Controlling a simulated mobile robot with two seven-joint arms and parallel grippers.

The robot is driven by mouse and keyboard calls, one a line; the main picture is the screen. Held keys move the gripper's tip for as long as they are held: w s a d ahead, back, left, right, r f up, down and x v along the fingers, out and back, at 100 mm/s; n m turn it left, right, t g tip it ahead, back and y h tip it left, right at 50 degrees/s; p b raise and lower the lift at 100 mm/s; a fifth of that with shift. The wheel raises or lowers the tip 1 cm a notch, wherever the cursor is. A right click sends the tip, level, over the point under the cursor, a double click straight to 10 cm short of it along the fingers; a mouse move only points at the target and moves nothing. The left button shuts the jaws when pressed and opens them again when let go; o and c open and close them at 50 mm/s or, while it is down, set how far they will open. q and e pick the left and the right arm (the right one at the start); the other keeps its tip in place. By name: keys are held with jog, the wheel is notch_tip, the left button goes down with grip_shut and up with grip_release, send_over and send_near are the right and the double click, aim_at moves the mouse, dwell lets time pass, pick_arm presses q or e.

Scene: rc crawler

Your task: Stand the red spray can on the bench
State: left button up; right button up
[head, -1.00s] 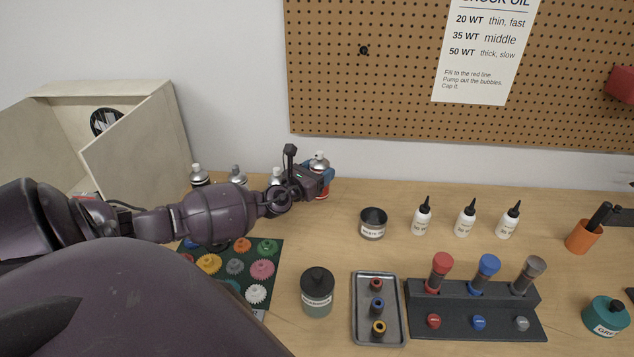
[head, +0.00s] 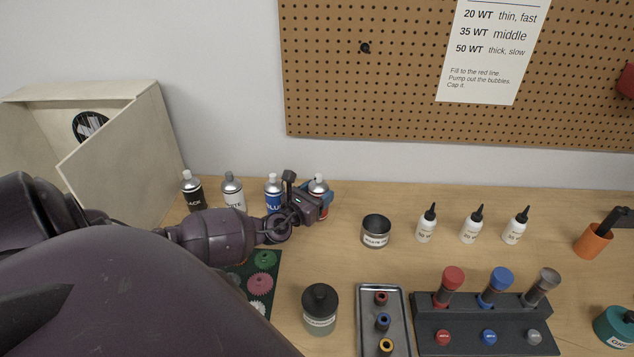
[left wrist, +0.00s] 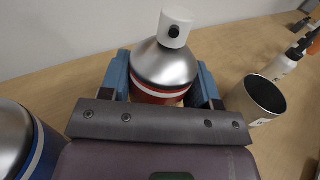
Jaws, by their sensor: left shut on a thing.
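The red spray can (head: 318,184), with a silver shoulder and white cap, is upright at the back of the bench (head: 360,200), right of the blue can (head: 272,191). My left gripper (head: 318,202) is shut on it. In the left wrist view the red can (left wrist: 166,68) sits between the blue fingers of the left gripper (left wrist: 163,88), and a red band shows below its silver shoulder. Its base is hidden, so I cannot tell whether it touches the bench. My right gripper is not in view.
Black (head: 192,190) and white (head: 233,190) spray cans stand left of the blue one. An open tin (head: 376,233) stands to the right of the red can, with white bottles (head: 426,226) beyond. A dark-lidded jar (head: 320,310) and a tray (head: 366,320) are nearer.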

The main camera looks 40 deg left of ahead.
pick_arm(q)
jog(key=shift+s+d, duration=0.1)
jog(key=shift+d, duration=0.05)
jog(key=o, duration=0.6)
jog(key=shift+f, duration=0.15)
jog(key=o, duration=0.5)
jog(key=shift+s, duration=0.2)
jog(key=s, duration=0.3)
jog(key=s+b, duration=0.1)
jog(key=s, duration=0.6)
jog(key=shift+d, duration=0.3)
jog(key=shift+s+d+r+b, duration=0.1)
jog(key=shift+s+b, duration=0.1)
jog(key=shift+s, duration=0.2)
jog(key=shift+s+r+b, duration=0.1)
jog(key=shift+s+b, duration=0.05)
jog(key=shift+s, duration=0.25)
